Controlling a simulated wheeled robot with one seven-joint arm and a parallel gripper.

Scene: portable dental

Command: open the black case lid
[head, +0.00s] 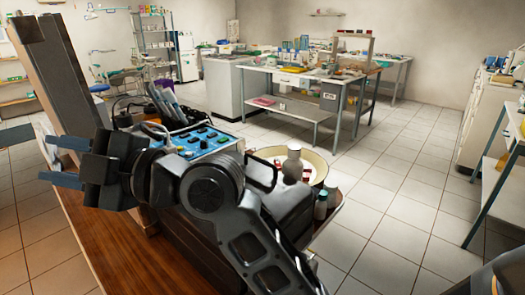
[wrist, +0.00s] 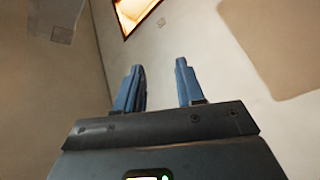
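My gripper (head: 66,162) is at the left in the head view, with its blue fingers pointing left, apart and empty. The wrist view also shows the two blue fingers (wrist: 158,85) spread, with nothing between them. The dental unit's blue control panel (head: 208,142), with knobs and buttons, lies face up right of the gripper; it appears to sit in the dark case, most of which is hidden behind my arm. A tall brown-grey slab (head: 60,75) stands tilted just behind the gripper; I cannot tell whether it is the case lid, or whether the gripper touches it.
A brown wooden tabletop (head: 62,270) lies below the gripper. A workbench (head: 300,78) stands farther back. The tiled floor (head: 400,215) at right is clear.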

